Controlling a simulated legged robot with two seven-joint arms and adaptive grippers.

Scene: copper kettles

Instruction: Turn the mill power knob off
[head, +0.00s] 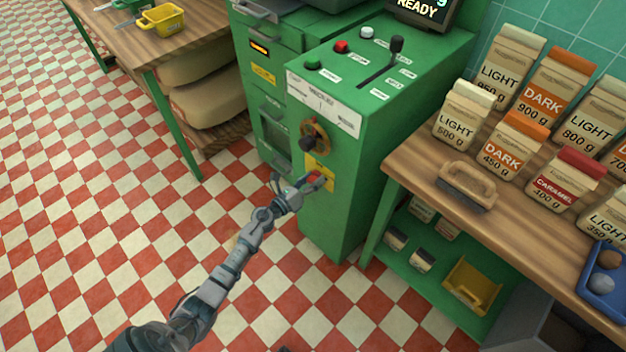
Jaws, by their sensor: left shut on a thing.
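The green mill (345,115) stands in the middle of the head view. On its front is a dark knob with an orange-brown ring (316,135). Below it is a yellow plate (319,165) with a small red knob (316,175). My left gripper (317,182) reaches in from the lower left and is shut on the red knob at this plate. The fingers partly hide the knob, so its turn angle cannot be told. My right gripper does not show.
The mill's top has a green button (312,65), a red button (341,47) and a black lever (396,46). A wooden counter (420,163) with several labelled bags stands close on the right. A wooden table (122,48) is at upper left. The checkered floor is clear.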

